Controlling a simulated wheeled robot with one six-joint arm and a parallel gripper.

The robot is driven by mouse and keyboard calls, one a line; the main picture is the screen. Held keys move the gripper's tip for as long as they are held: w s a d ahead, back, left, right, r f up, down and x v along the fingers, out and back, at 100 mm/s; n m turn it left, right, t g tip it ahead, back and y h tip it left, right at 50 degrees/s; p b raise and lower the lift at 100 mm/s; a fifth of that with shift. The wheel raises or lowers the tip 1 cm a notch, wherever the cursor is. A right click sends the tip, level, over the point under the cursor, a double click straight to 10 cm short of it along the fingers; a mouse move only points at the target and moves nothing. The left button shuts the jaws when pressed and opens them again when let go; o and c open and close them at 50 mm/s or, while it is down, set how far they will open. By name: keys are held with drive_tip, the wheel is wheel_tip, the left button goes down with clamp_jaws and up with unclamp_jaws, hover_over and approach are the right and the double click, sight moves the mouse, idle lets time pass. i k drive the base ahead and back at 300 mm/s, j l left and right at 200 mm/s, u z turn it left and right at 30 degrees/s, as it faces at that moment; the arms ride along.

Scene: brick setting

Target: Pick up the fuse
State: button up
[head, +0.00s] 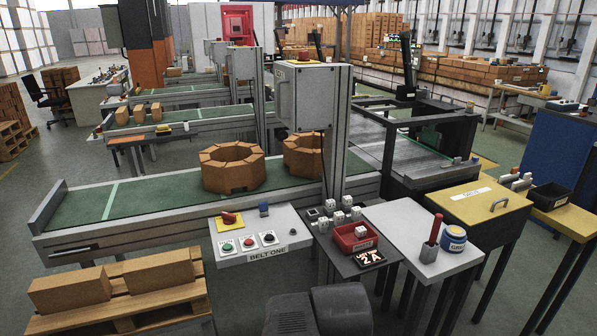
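Several small white blocks, likely the fuses, stand on a dark shelf (337,262) at centre front. A dark plate marked "2A" (370,258) lies before the tray. Which block is the task's fuse I cannot tell. My gripper is not in view.
A white panel labelled "BELT ONE" (282,252) with buttons and a red-yellow switch (229,218) adjoins left. A red-handled tool (432,236) and a blue-white tin (453,239) stand right. A grey post (337,135) rises behind. The conveyor (140,205) carries brick rings.

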sight(356, 211)
drive_tip(key=i+l+u, duration=0.4)
drive_tip(key=i+l, duration=0.2)
drive_tip(key=i+l+u, duration=0.2)
drive_tip(key=l, duration=0.35)
drive_tip(key=i+l+u, duration=0.2)
drive_tip(key=l, duration=0.25)
drive_tip(key=i, duration=0.1)
